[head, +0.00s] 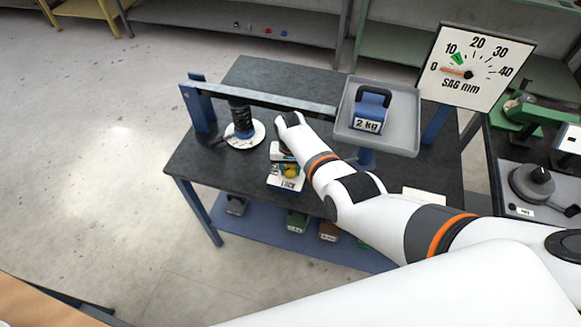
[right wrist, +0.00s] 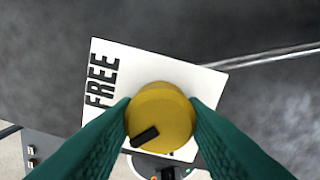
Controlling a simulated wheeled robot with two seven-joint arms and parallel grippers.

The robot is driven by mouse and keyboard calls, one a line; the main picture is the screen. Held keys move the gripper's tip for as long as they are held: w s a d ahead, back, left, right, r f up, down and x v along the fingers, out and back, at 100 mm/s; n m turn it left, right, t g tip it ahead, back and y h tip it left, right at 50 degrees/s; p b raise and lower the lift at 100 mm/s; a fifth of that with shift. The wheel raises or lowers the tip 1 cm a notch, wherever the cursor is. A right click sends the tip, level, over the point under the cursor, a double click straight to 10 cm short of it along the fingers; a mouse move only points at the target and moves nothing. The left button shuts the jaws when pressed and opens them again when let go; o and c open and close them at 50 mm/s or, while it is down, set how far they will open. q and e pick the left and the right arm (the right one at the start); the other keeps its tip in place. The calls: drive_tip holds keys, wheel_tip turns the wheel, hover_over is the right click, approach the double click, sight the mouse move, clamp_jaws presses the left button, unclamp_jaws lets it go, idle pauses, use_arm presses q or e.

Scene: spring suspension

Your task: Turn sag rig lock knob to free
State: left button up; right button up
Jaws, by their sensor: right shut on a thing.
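The lock knob (right wrist: 160,112) is round and yellow with a black pointer mark toward its lower left edge in the right wrist view. It sits on a white plate (right wrist: 128,62) with FREE printed along the left side. In the head view the knob (head: 291,171) shows partly, above a LOCK label (head: 288,184) on the table's front edge. My right gripper (right wrist: 161,118) is shut on the knob, one green finger on each side. The fingers and knob hide the lower part of the plate. My left gripper is not in view.
The sag dial (head: 475,65) stands at the back right, its needle near 0. A grey tray (head: 400,138) holds a 2 kg weight (head: 370,108) close to my right arm. A beam (head: 265,97) runs above the spring (head: 240,118). Weights sit on the blue lower shelf (head: 265,240).

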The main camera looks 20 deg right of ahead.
sight(290, 168)
drive_tip(key=m, duration=0.4)
drive_tip(key=shift+m, duration=2.9)
drive_tip(key=o, duration=1)
wheel_tip(290, 168, up, 4)
drive_tip(key=shift+w+f+p, duration=0.1)
drive_tip(key=shift+p, duration=0.8)
wheel_tip(290, 168, up, 8)
drive_tip(key=shift+r, duration=0.15)
